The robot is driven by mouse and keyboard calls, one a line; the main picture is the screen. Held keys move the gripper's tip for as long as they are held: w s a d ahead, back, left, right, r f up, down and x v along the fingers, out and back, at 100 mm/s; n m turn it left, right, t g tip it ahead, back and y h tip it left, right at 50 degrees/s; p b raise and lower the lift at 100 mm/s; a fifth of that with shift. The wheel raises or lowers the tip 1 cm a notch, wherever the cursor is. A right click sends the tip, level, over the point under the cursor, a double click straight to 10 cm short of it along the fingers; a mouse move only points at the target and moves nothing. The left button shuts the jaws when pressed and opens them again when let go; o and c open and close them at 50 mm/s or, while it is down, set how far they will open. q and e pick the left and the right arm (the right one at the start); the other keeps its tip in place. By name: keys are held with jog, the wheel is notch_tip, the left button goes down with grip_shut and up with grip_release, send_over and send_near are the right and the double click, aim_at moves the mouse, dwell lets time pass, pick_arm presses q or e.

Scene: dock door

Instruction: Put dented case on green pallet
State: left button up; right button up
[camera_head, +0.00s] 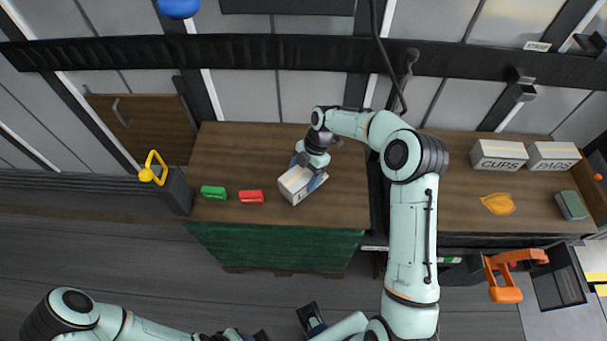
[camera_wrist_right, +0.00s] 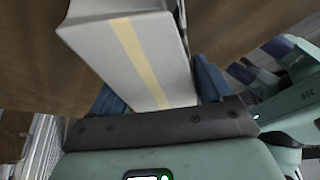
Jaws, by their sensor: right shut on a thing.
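A white box-shaped case (camera_head: 294,186) is in my right gripper (camera_head: 309,172) above the right part of the brown table. In the right wrist view the case (camera_wrist_right: 128,52) is pale grey with a tan tape strip, tilted, between the two blue fingers (camera_wrist_right: 155,88). I cannot make out a dent. Below the table's front edge is a dark green slatted surface (camera_head: 275,246), likely the green pallet. My left arm lies along the bottom edge; a dark and blue part (camera_head: 311,319) there may be its gripper, but its jaws are unclear.
A green block (camera_head: 213,192) and a red block (camera_head: 251,196) lie left of the case. On the right counter (camera_head: 463,200) are boxes marked CUPS (camera_head: 498,156) and PADS (camera_head: 553,156), and an orange item (camera_head: 498,204). A yellow-handled post (camera_head: 153,168) stands left of the table.

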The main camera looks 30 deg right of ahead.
jog(key=o, duration=1.6)
jog(key=p+v, duration=0.1)
jog(key=v, duration=1.1)
jog(key=shift+f, duration=0.1)
